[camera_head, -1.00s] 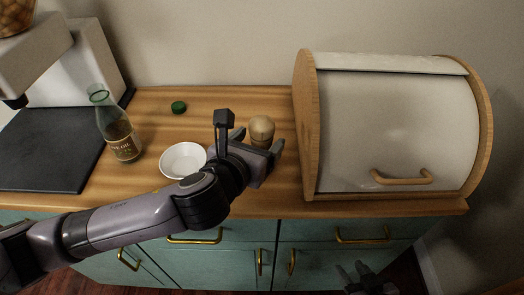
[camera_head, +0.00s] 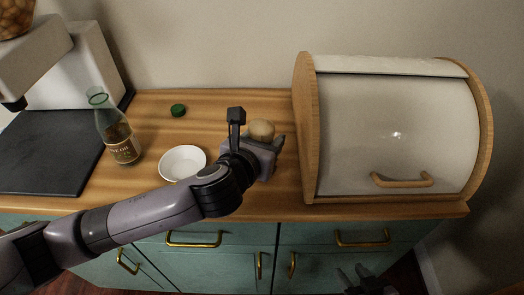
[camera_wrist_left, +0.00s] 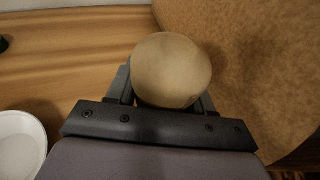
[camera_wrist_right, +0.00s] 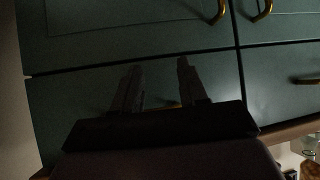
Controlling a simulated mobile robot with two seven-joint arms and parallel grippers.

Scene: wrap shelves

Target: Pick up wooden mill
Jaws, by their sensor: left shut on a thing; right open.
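The wooden mill (camera_head: 262,129) stands on the counter just left of the bread box. Its round pale top also fills the middle of the left wrist view (camera_wrist_left: 171,70). My left gripper (camera_head: 272,145) is shut on the mill, one finger on each side below the round top; the gripper hides the mill's lower part. Whether the mill touches the counter cannot be told. My right gripper (camera_head: 366,278) is open and empty, low in front of the cabinet; its two fingers show apart in the right wrist view (camera_wrist_right: 158,88).
A bread box (camera_head: 390,125) with a wooden side stands close right of the mill. A white bowl (camera_head: 183,163), a green cap (camera_head: 178,110) and a glass bottle (camera_head: 118,135) are to the left. Green drawers with brass handles (camera_head: 194,243) are below the counter edge.

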